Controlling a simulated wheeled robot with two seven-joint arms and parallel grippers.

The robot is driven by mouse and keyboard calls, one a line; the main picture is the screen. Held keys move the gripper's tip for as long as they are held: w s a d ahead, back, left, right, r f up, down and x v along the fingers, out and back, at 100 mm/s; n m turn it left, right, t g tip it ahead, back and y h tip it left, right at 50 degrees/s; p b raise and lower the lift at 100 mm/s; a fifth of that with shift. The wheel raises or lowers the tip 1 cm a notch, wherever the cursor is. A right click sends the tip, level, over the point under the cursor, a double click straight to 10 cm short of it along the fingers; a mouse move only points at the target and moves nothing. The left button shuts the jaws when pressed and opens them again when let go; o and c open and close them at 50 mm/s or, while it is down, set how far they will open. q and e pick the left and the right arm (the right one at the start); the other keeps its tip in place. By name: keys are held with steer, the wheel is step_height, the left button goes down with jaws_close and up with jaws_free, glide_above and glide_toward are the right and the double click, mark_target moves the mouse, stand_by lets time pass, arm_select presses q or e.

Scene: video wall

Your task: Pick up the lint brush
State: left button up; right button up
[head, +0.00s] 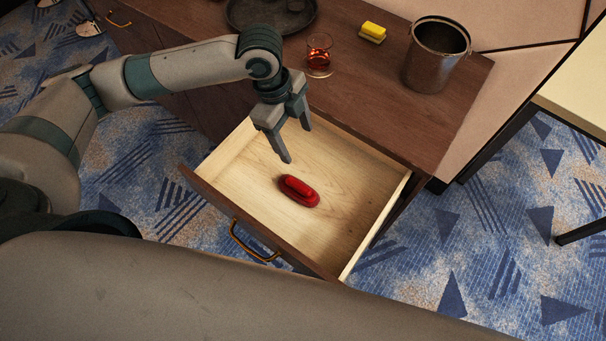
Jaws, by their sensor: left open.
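A red, rounded oblong object (299,190), which looks like the lint brush, lies on the bare floor of an open wooden drawer (345,215). My left gripper (298,144) hangs over the back part of the drawer, above and a little behind the red object in the picture. Its two fingers are apart with nothing between them, and it does not touch the red object. My right gripper is not in view.
The dark wooden cabinet top (400,130) holds a metal bucket (432,62), a glass with reddish liquid (319,56), a yellow sponge-like block (373,32) and a dark round tray (243,27). The drawer front has a brass handle (250,248). Blue patterned carpet surrounds it.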

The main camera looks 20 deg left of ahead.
arm_select(q)
steer(key=s, duration=0.2)
steer(key=s+m, duration=0.1)
steer(key=shift+a+r+g+y, duration=0.2)
steer(key=shift+a+g+y, duration=0.2)
steer(key=p, duration=0.3)
glide_toward(298, 184)
steer(key=f, duration=0.5)
steer(key=shift+s+d+f, duration=0.15)
steer(key=shift+d+f, duration=0.05)
steer(key=shift+d, duration=0.15)
steer(key=shift+f, duration=0.15)
